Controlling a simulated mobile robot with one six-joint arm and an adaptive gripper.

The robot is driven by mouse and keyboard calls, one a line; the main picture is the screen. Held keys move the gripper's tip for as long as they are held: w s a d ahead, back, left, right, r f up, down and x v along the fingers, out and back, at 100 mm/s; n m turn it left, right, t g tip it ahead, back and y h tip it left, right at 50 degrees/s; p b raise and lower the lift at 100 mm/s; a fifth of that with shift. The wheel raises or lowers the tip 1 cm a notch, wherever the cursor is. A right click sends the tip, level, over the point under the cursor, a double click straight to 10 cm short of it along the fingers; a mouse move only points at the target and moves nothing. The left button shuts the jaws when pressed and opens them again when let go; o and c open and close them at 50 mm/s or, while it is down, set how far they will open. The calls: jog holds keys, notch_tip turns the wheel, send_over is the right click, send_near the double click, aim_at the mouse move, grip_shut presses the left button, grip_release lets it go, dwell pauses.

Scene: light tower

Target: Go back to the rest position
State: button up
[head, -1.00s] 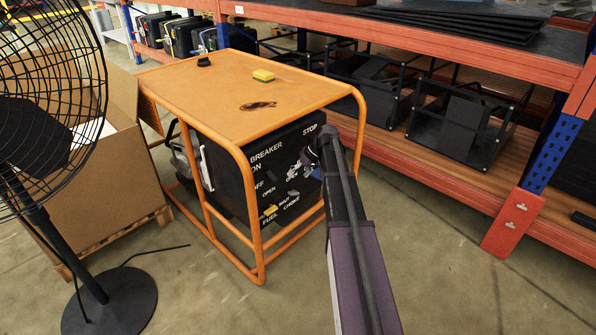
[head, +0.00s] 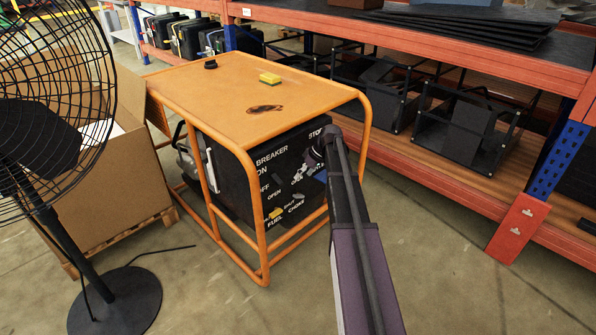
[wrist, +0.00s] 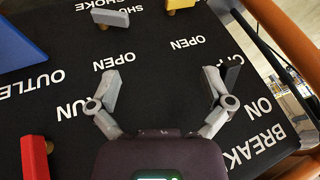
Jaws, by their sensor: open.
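My gripper (wrist: 162,92) is open and empty in the wrist view, its two grey fingers spread in front of a black control panel (wrist: 150,60). The panel carries white words such as OPEN, RUN, CHOKE and BREAKER. A grey lever (wrist: 110,17) and a yellow one (wrist: 178,5) show at the top, a blue part (wrist: 18,45) at the left and a red one (wrist: 35,158) at the lower left. In the head view my arm reaches to the panel side of the orange-framed generator (head: 240,95), and the gripper is mostly hidden behind the arm.
A yellow sponge (head: 270,78), a black knob-like piece (head: 210,64) and a dark stain lie on the generator top. A black fan (head: 115,300) and a cardboard box (head: 130,185) stand at left. An orange and blue shelf (head: 520,225) runs along the right. The floor in front is clear.

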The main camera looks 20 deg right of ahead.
jog(key=s+a+f+m+g+h, duration=0.1)
jog(key=s+a+m+h, duration=0.2)
jog(key=s+a, duration=0.85)
jog(key=s+a+f+m+g+h, duration=0.1)
jog(key=s+a+m+h, duration=0.1)
jog(key=s+a, duration=0.95)
notch_tip(320, 180, up, 35)
jog(key=s+d+p, duration=0.2)
jog(key=p, duration=3.3)
jog(key=shift+d+r+p, duration=0.15)
jog(key=shift+d+p, duration=0.05)
jog(key=shift+p, duration=0.1)
